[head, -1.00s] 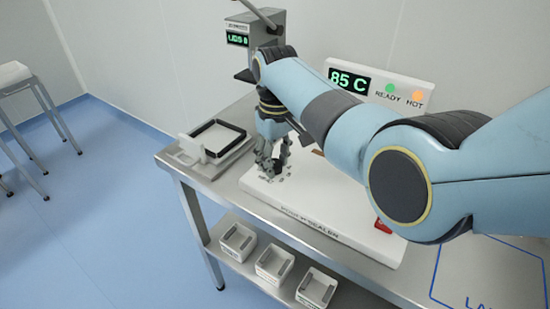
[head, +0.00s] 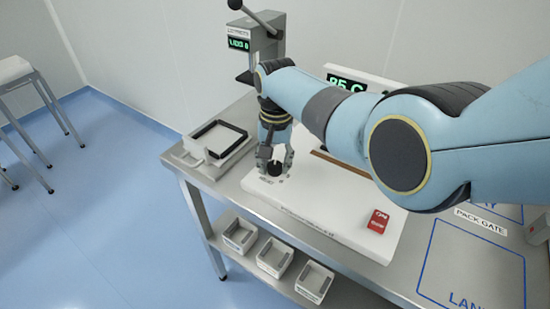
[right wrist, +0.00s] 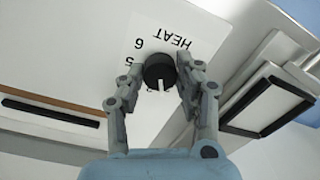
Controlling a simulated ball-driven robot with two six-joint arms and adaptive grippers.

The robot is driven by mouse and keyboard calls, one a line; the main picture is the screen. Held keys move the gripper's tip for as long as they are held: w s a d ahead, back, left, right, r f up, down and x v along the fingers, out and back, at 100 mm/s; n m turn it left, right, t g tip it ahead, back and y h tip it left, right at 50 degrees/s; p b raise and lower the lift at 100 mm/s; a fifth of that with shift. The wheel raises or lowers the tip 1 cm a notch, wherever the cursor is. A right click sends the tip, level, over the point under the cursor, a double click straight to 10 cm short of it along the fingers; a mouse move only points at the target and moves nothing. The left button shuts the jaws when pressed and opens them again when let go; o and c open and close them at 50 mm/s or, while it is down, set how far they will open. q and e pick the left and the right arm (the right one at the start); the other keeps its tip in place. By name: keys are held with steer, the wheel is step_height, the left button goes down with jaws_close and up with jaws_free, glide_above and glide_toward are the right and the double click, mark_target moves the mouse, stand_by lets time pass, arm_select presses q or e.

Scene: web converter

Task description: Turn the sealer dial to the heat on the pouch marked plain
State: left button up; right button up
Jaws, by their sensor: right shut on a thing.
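The white pouch sealer (head: 325,205) lies on the steel bench. Its round black heat dial (head: 274,169) is at the sealer's left end. My right gripper (head: 274,165) points down over the dial with a finger on either side. In the right wrist view the gripper (right wrist: 160,75) is shut on the dial (right wrist: 158,68). The dial's white pointer faces the picture's bottom, and the printed 5, 6 and HEAT show beside it. The sealer's display (head: 347,83) is partly hidden by my arm. I cannot make out a pouch marked plain. My left gripper is not in view.
A black-framed tray unit (head: 214,140) stands left of the sealer. A lever machine (head: 255,40) is behind. A red block (head: 378,221) sits on the sealer's right front. Several white bins (head: 276,257) are on the lower shelf. Blue-outlined areas are at the right.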

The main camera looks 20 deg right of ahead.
steer(key=m+p, duration=0.1)
steer(key=m, duration=0.3)
steer(key=shift+m, duration=0.3)
steer(key=m, duration=1)
steer(key=shift+m+p, duration=0.35)
steer(key=shift+m, duration=0.05)
steer(key=m, duration=0.5)
steer(key=shift+w+m, duration=0.1)
steer(key=shift+m, duration=0.2)
steer(key=o, duration=1.1)
steer(key=shift+o, duration=0.2)
